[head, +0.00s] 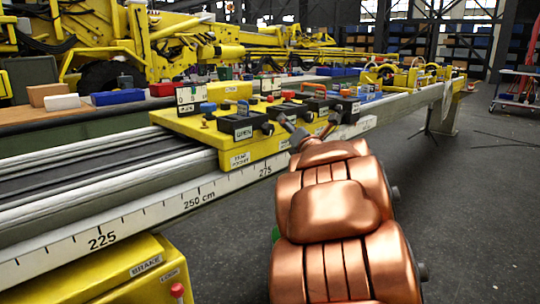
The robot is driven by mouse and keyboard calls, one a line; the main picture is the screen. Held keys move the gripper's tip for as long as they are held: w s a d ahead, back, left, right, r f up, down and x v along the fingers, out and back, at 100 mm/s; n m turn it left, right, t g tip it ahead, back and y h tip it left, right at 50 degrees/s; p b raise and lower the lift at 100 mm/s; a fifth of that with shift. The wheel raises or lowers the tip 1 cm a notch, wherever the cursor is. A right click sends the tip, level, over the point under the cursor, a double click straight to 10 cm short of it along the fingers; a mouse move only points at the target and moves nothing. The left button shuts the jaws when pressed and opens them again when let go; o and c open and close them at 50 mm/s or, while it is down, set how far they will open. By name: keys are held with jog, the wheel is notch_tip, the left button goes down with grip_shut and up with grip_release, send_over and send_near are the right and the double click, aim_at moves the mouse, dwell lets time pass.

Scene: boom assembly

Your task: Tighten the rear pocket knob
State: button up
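A yellow carriage plate (190,122) sits on the long rail, with a label that seems to read "rear pocket" (240,159) on its front face. Above that label is a black block (236,125) marked with a word like "open". A dark knob (267,128) sticks out at the block's right side; I take it as the rear pocket knob, though it is small. My gripper (284,122) is at the end of my copper arm, just right of this knob. Its fingertips are small and partly hidden, so I cannot tell whether they touch the knob or how far apart they are.
More black blocks with knobs (318,105) stand farther along the plate. The grey rail (130,205) carries a centimetre scale. A yellow box labelled "brake" (120,275) is at lower left. Coloured blocks (118,97) lie on a bench behind. Floor at right (475,220) is clear.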

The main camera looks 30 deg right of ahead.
aim_at(270, 132)
jog(key=shift+a+f+n+t+y+b, duration=1.25)
jog(key=shift+f+n+y+b, duration=1.9)
jog(key=shift+n, duration=2.45)
jog(key=shift+y, duration=0.65)
jog(key=x, duration=0.2)
jog(key=b+x, duration=0.1)
jog(key=x, duration=0.4)
jog(key=shift+s+d+r+b, duration=0.1)
jog(key=shift+d+r+b, duration=0.2)
jog(key=shift+b, duration=0.05)
jog(key=shift+w+r, duration=0.35)
jog(key=shift+w, duration=0.05)
jog(key=shift+t, duration=0.25)
jog(key=c, duration=1.1)
